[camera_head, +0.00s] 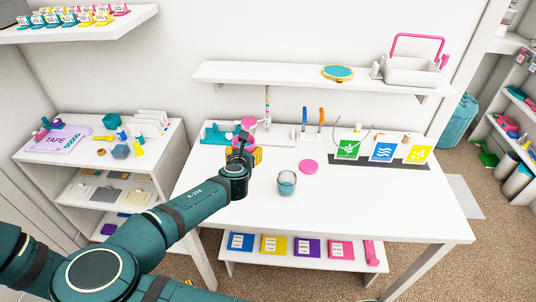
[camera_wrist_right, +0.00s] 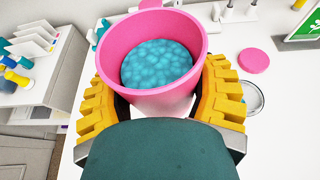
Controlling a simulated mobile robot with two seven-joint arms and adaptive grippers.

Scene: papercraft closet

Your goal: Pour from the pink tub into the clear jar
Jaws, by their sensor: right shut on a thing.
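The pink tub (camera_wrist_right: 150,97) is open at the top and holds blue, bumpy-looking contents (camera_wrist_right: 157,65). My right gripper (camera_wrist_right: 160,90) has its yellow fingers on both sides of the tub, shut on it. The tub looks about upright; I cannot tell if it touches the table. In the head view, my right gripper (camera_head: 244,150) largely hides it. The clear jar (camera_head: 287,183) stands on the white table, right of the gripper, with some bluish tint low in it. Its rim (camera_wrist_right: 254,97) shows in the wrist view, partly behind the right finger. My left gripper is not in view.
A pink round lid (camera_head: 308,166) lies flat behind the jar. Another pink item (camera_head: 248,122) stands behind the tub. Colored cards (camera_head: 382,152) stand at the back right, below a wall shelf (camera_head: 290,74). The table's front right (camera_head: 390,205) is clear.

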